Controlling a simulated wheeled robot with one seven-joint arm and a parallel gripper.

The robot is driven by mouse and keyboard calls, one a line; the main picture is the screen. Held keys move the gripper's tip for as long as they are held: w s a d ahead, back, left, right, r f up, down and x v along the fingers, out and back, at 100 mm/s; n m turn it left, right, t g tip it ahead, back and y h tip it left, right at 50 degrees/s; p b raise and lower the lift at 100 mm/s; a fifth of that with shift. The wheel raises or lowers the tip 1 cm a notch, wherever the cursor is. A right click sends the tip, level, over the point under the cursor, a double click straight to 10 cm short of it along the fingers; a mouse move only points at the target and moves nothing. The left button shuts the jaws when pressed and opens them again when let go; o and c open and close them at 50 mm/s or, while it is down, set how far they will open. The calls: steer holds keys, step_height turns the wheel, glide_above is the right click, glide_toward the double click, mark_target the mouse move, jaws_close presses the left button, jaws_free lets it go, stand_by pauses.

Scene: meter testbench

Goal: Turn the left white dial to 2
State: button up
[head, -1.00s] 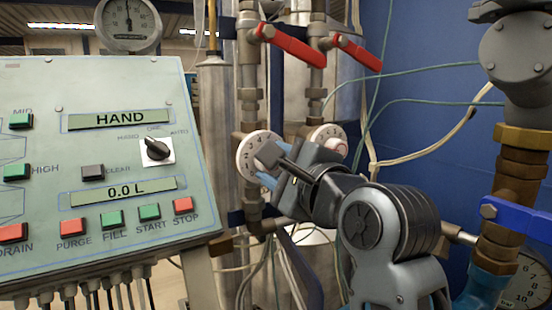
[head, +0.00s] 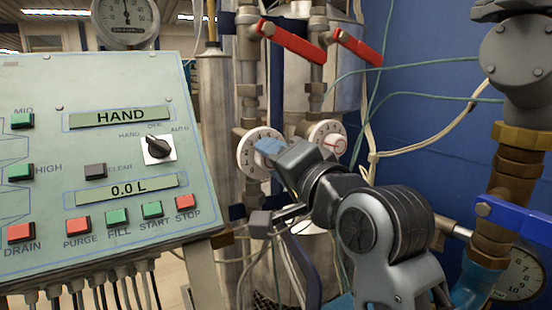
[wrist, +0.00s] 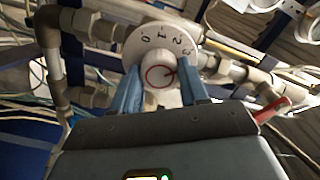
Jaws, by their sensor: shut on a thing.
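The left white dial (head: 246,153) is on the left vertical pipe in the head view, partly covered by my gripper (head: 269,147). The wrist view shows the same dial (wrist: 157,42) face on, with black numbers 0, 1, 2, 3 along its upper edge. Its white centre knob has a red ring and a short red mark, which points to the right and slightly up in that view. I cannot tell exactly which number it lines up with. My gripper's blue fingers (wrist: 161,88) are shut on the knob, one on each side.
A second white dial (head: 327,137) is close by on the right pipe. Red lever handles (head: 293,42) stick out above the dials. The control panel (head: 100,150) stands to the left. A blue valve handle (head: 513,218) and hanging cables are to the right.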

steer(key=n, duration=0.6)
steer(key=shift+f+n, duration=0.15)
steer(key=shift+n, duration=0.15)
steer(key=shift+a+b, duration=0.1)
steer(key=shift+b, duration=0.2)
steer(key=o, duration=1.1)
steer(key=shift+c, duration=0.2)
steer(key=b+v, duration=0.1)
steer(key=v, duration=0.7)
